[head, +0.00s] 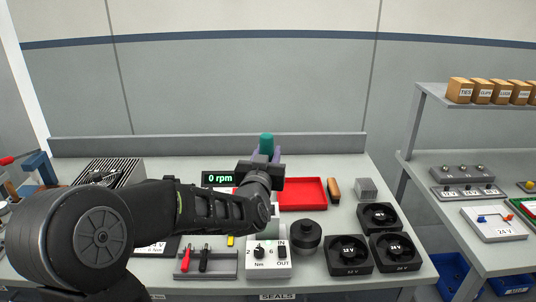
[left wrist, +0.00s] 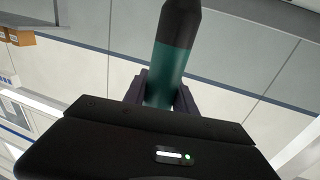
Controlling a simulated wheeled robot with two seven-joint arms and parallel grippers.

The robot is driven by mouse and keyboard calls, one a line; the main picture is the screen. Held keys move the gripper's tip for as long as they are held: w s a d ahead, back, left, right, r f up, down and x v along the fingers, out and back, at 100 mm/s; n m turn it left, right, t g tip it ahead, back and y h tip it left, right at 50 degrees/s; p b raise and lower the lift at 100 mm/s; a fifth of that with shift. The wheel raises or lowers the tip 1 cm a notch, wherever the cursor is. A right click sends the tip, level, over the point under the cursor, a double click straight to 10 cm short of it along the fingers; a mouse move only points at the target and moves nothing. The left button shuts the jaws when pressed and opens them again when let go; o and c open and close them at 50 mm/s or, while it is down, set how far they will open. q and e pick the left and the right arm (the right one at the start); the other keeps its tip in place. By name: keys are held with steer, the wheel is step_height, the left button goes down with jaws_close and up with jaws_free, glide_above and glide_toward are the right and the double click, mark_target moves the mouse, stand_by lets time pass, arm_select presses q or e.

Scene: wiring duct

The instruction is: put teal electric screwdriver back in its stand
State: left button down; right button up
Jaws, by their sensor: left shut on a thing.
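The teal electric screwdriver shows as a teal upper end (head: 266,143) above my left gripper in the head view. In the left wrist view its teal body and black end (left wrist: 174,62) stand up between the fingers. My left gripper (head: 267,156) is shut on it, over the back middle of the bench; the wrist view shows its two dark fingers (left wrist: 160,92) on either side. The screwdriver's lower part is hidden in the head view. My right gripper is out of view.
A grey box with a Nm dial and IN/OUT switch (head: 268,256) stands at the front, beside several black fans (head: 348,255). A red tray (head: 302,194) and a 0 rpm display (head: 220,178) lie behind. My left arm covers the bench's middle left.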

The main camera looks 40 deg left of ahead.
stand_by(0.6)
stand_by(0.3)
arm_select(q)
step_height(320, 180, down, 12)
steer(key=b, duration=1.2)
stand_by(0.9)
steer(key=shift+r, duration=0.15)
steer(key=c, duration=0.9)
jaws_free()
steer(key=shift+s, duration=0.1)
